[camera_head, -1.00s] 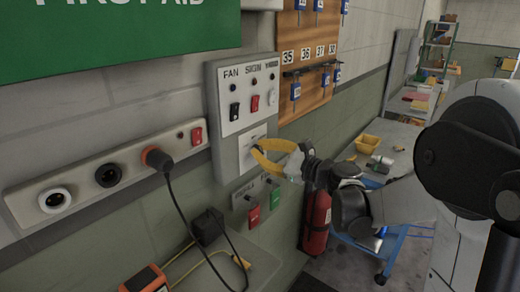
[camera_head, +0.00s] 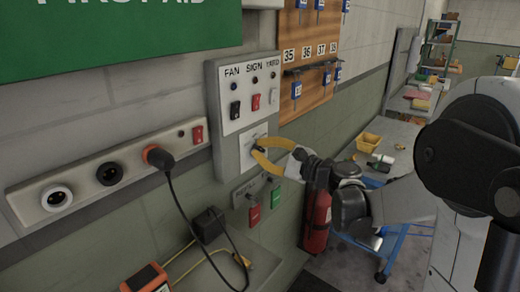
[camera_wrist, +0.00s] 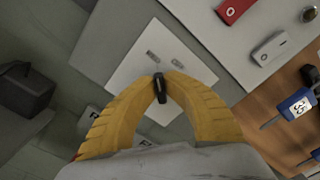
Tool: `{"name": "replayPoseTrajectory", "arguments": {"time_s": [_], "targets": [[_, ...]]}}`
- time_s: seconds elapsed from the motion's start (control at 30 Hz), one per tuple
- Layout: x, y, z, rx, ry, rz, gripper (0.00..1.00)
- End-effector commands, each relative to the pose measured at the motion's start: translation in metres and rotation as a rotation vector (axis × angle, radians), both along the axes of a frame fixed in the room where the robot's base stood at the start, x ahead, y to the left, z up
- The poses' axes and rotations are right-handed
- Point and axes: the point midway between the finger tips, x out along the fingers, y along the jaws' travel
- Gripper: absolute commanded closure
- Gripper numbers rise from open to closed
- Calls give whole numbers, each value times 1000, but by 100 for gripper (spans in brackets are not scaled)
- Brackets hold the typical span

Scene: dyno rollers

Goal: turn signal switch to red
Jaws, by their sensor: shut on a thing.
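The signal switch is most likely the small black knob (camera_wrist: 159,90) on a white square plate (camera_wrist: 122,82), with two small markings above it in the wrist view. In the head view the plate (camera_head: 246,156) sits on the lower part of the grey wall panel. My gripper (camera_wrist: 160,91) has its yellow fingers closed around the knob, one on each side. In the head view my gripper (camera_head: 256,150) reaches the plate from the right, and its fingers hide most of the knob. The knob's exact angle and the markings' words cannot be read.
Above are the panel's rocker switches, including a red one (camera_head: 255,102). A fire extinguisher (camera_head: 317,222) stands below my wrist.

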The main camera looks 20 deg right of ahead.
Motion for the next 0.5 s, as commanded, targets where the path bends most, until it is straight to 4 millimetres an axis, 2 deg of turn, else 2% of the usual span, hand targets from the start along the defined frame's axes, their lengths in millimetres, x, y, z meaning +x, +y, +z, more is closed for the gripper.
{"name": "replayPoseTrajectory", "arguments": {"time_s": [0.13, 0.2, 0.23, 0.5], "targets": [[1, 0, 2, 4, -2, 0, 100], [1, 0, 2, 4, -2, 0, 76], [1, 0, 2, 3, -1, 0, 68], [0, 0, 1, 2, 0, 0, 68]]}}
